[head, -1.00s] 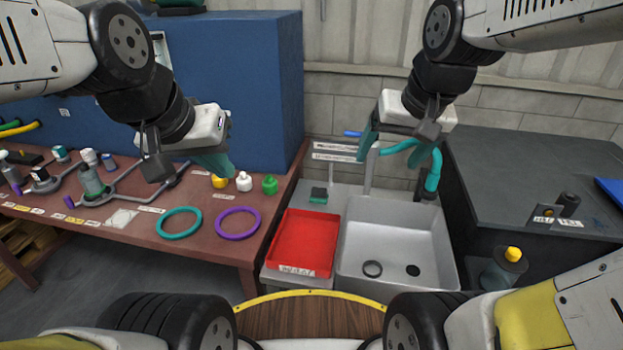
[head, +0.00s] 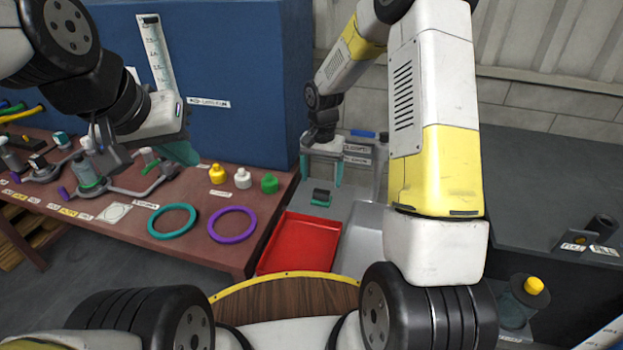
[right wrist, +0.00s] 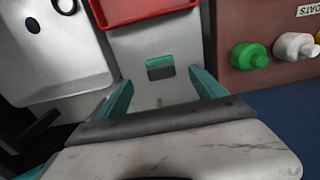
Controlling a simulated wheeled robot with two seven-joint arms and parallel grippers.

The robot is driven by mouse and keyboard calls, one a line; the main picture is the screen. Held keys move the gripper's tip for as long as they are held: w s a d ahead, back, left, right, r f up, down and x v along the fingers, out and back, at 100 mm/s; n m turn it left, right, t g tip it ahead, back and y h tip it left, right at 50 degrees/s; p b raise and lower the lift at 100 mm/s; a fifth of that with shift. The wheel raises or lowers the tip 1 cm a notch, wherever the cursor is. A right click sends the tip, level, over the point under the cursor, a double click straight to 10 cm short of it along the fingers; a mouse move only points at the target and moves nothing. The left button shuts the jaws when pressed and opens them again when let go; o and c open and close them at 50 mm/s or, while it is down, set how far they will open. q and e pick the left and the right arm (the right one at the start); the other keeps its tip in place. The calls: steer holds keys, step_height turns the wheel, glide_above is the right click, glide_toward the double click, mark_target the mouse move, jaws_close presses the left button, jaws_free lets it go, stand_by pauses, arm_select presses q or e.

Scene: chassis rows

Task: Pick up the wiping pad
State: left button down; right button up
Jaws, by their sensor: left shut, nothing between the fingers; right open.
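The wiping pad (head: 321,197), a small block with a dark top and green edge, lies on the grey surface behind the red tray. In the right wrist view the pad (right wrist: 160,68) shows between and just beyond my fingertips. My right gripper (head: 322,181) is open and points down above the pad, with one teal finger to each side; it also shows in the right wrist view (right wrist: 160,84). The pad appears apart from both fingers. My left gripper (head: 184,154) is shut and empty above the brown bench at the left.
The red tray (head: 300,246) lies in front of the pad, and the grey sink (head: 361,238) is partly hidden by my right arm. Yellow, white and green (head: 270,183) bottles and two rings (head: 232,225) are on the bench. A blue cabinet (head: 240,85) rises behind.

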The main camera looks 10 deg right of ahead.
mark_target(322, 191)
steer(key=f, duration=0.7)
steer(key=shift+w+d+f, duration=0.15)
steer(key=shift+w+f, duration=0.05)
steer(key=shift+w, duration=0.15)
steer(key=c, duration=1.5)
